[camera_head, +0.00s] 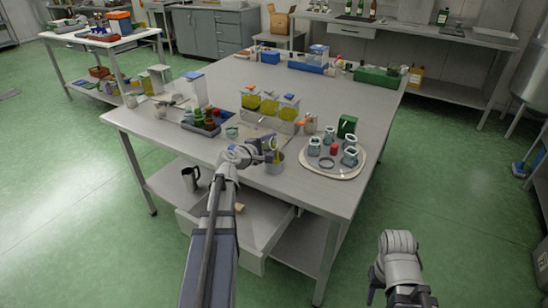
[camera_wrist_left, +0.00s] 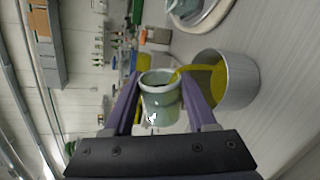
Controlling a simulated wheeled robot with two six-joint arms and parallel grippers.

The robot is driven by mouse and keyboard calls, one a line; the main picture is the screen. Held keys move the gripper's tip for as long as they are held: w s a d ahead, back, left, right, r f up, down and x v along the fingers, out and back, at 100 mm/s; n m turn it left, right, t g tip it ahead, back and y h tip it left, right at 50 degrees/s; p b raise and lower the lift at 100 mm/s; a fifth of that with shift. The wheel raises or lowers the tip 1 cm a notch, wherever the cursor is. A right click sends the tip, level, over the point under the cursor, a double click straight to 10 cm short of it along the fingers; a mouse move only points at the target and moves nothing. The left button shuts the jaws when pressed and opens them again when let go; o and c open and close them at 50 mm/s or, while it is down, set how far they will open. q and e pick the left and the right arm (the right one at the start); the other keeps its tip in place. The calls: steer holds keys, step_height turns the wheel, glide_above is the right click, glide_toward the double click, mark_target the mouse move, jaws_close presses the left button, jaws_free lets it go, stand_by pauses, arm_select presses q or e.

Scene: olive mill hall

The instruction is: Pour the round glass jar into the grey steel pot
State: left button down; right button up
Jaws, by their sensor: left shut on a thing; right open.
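The round glass jar (camera_wrist_left: 160,108) is between the fingers of my left gripper (camera_wrist_left: 163,100), which is shut on it. It is tipped, and a yellow-green stream (camera_wrist_left: 184,72) runs from its rim into the grey steel pot (camera_wrist_left: 243,82). Yellow-green liquid shows inside the pot. In the head view my left gripper (camera_head: 262,148) is just above the pot (camera_head: 275,168), near the table's front edge; the jar is mostly hidden there. My right gripper (camera_head: 402,295) is open and empty, low at the right, away from the table and cut off by the picture's edge.
A round tray (camera_head: 343,177) with several small jars, a red item and a ring is right of the pot. Behind are containers of yellow-green liquid (camera_head: 270,107) and a dark tray of bottles (camera_head: 189,125). An open drawer (camera_head: 246,240) juts out below the table's front edge.

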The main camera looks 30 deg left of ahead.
arm_select(q)
steer(key=shift+d+r+m+y, duration=0.15)
steer(key=shift+m+y, duration=0.35)
steer(key=shift+m, duration=0.7)
stand_by(2.5)
steer(key=shift+f, duration=0.2)
stand_by(0.5)
